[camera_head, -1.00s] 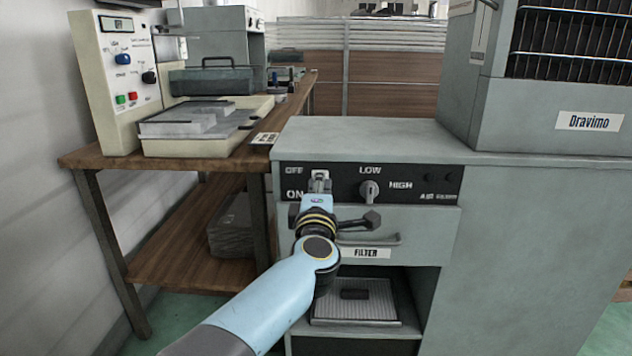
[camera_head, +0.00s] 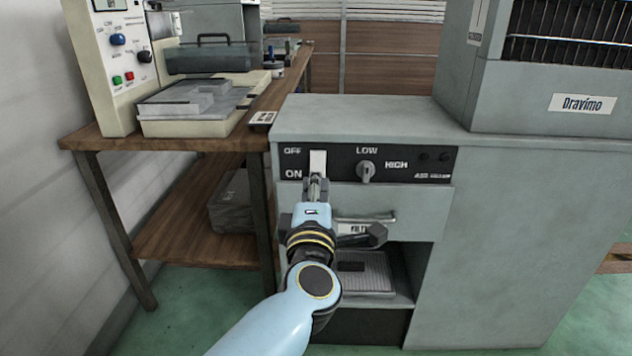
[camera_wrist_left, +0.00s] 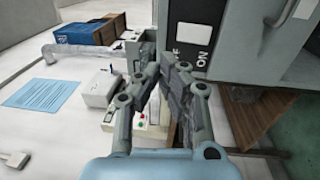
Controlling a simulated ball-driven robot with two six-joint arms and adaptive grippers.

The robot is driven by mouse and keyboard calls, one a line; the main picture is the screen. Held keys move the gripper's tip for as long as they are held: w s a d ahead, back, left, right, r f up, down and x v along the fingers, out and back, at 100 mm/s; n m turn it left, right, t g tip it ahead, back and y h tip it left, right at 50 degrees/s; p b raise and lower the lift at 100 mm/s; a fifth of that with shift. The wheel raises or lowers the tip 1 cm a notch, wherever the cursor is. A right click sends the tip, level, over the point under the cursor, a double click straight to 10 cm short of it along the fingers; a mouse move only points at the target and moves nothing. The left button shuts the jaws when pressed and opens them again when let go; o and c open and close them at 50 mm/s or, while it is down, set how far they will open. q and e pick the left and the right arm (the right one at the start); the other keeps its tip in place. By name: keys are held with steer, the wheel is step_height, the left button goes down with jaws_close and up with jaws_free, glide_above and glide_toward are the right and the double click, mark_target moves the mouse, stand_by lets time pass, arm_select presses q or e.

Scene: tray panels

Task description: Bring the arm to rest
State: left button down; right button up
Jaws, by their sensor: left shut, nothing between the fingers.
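My left gripper (camera_head: 317,184) is in front of the grey cabinet (camera_head: 520,230), just below the white switch (camera_head: 318,163) between the OFF and ON labels. Its fingers are closed together with nothing between them. In the left wrist view the closed fingers (camera_wrist_left: 166,72) point toward the dark panel, with the white switch (camera_wrist_left: 194,39) beyond them; they look apart from it. My left arm reaches up from the bottom of the head view and partly covers the FILTER drawer (camera_head: 405,212). My right gripper is out of view.
A LOW/HIGH knob (camera_head: 366,172) sits right of the switch. The drawer handle (camera_head: 365,218) sticks out beside my wrist, above an open bay with a ribbed tray (camera_head: 378,282). A wooden bench (camera_head: 100,134) with a cream device (camera_head: 104,80) stands left.

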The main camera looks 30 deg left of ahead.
arm_select(q)
steer(key=s+d+f+m+g+h, duration=0.1)
steer(key=s+f+m+g+h, duration=0.15)
steer(key=s+f+m, duration=0.65)
steer(key=s+f+m+g+h, duration=0.1)
steer(key=s+f+g+h, duration=0.2)
steer(key=f, duration=1.1)
steer(key=s+d+f+m+g+h, duration=0.1)
steer(key=s+f+m+h, duration=0.3)
steer(key=s+f, duration=0.6)
steer(key=s+a+f+m+g, duration=0.1)
steer(key=s+f+m+g, duration=0.2)
steer(key=s, duration=0.6)
steer(key=s+a+f+m+g, duration=0.1)
steer(key=s+f+m+g, duration=0.2)
steer(key=s+f, duration=0.4)
steer(key=s+a+f+m+g, duration=0.1)
steer(key=s+f+m+g, duration=0.2)
steer(key=s, duration=1)
step_height(320, 180, down, 3)
steer(key=shift+a+r+m+y, duration=0.15)
steer(key=shift+m+y, duration=0.2)
steer(key=shift+m, duration=0.45)
steer(key=shift+g, duration=0.25)
